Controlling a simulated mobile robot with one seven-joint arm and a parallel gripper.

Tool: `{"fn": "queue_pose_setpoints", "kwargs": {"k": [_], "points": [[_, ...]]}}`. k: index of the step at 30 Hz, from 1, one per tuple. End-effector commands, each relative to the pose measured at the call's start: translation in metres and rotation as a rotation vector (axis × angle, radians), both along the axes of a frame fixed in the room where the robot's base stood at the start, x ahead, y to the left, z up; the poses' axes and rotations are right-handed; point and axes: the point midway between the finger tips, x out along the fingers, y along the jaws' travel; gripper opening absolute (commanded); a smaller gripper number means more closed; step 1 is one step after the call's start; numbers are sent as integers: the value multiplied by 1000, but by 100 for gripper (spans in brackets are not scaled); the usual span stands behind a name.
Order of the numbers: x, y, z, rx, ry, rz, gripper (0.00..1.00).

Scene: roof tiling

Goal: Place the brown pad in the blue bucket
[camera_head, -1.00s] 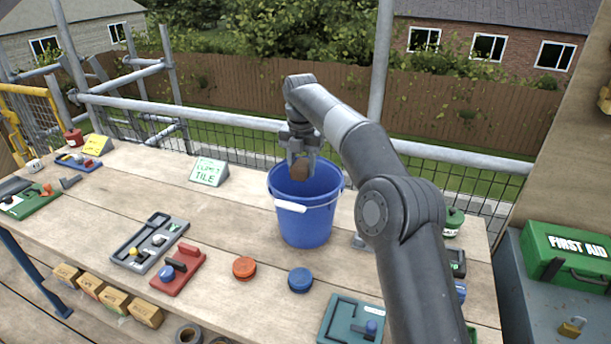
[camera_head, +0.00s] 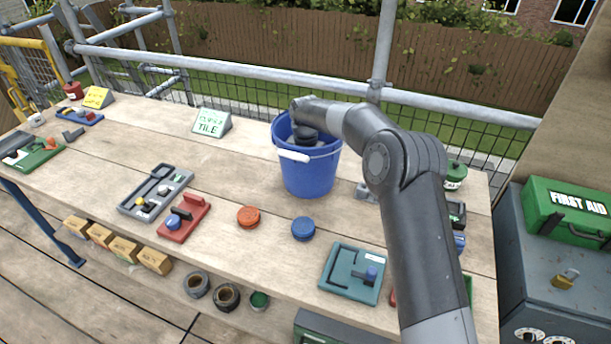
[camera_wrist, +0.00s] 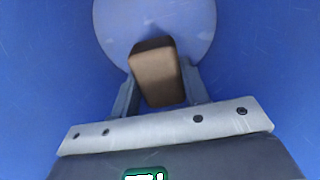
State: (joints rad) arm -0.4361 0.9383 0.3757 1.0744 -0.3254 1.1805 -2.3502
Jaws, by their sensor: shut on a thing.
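The blue bucket (camera_head: 308,176) stands upright on the wooden bench, its white handle hanging at the front. My gripper (camera_head: 306,138) is inside the bucket's mouth, pointing down, and its fingers are hidden by the bucket wall in the head view. In the wrist view the brown pad (camera_wrist: 157,75) sits between the two fingers of my gripper (camera_wrist: 160,92), which are shut on it. The bucket's blue wall and the paler round bottom (camera_wrist: 110,25) surround it. I cannot tell whether the pad touches the bottom.
An orange puck (camera_head: 248,216) and a blue puck (camera_head: 303,229) lie in front of the bucket. A red tray (camera_head: 190,222), a grey tray (camera_head: 150,195) and a teal tray (camera_head: 350,275) are nearby. A sign (camera_head: 211,122) stands behind left. A scaffold rail runs behind the bench.

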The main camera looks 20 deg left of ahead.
Motion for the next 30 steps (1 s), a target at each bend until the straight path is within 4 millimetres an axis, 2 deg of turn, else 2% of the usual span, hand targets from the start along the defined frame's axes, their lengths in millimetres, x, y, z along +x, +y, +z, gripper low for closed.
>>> {"fn": "queue_pose_setpoints", "kwargs": {"k": [3,6,17,18,26,30], "points": [[-1,0,-22,-3,4,1,20],[-1,0,-34,-2,2,1,20],[0,0,-38,-1,2,0,20],[0,0,-39,-1,1,0,42],[0,0,-38,-1,1,0,63],[0,0,-38,-1,1,1,63]]}}
